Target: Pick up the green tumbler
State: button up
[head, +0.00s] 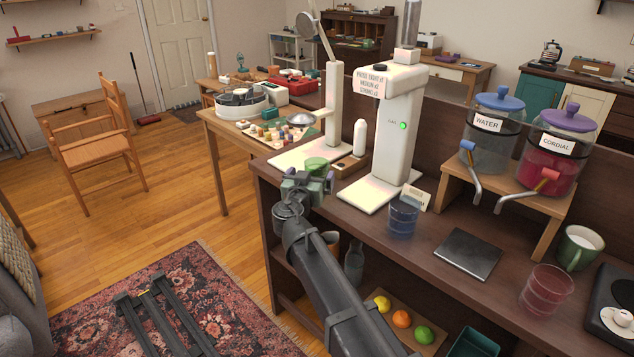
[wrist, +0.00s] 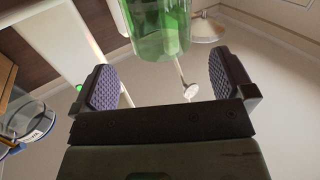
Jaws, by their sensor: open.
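The green tumbler (head: 316,166) is see-through and shows just behind my gripper (head: 309,181) in the head view, at the left end of the dark counter by a white stand. My gripper hides its lower part there. In the wrist view the green tumbler (wrist: 158,28) is at the top centre, cut off by the frame edge. My gripper (wrist: 165,80) is open, its two ridged pads wide apart, with the tumbler lined up with the gap between them. The gap itself looks empty. I cannot tell how far the tumbler is beyond the pads.
A blue tumbler (head: 403,217) stands right of my gripper, near a white machine (head: 395,135) with a green light. A pink tumbler (head: 546,290), a dark square mat (head: 468,253) and a green mug (head: 579,247) are farther right. A tall white stand (head: 333,110) rises behind the green tumbler.

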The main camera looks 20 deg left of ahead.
aim_at(313, 171)
jog(key=w, duration=0.5)
jog(key=shift+a, duration=0.25)
jog(key=shift+s, duration=0.1)
jog(key=c, duration=1.4)
jog(key=shift+r, duration=0.15)
notch_tip(313, 171, up, 20)
jog(key=p, duration=2)
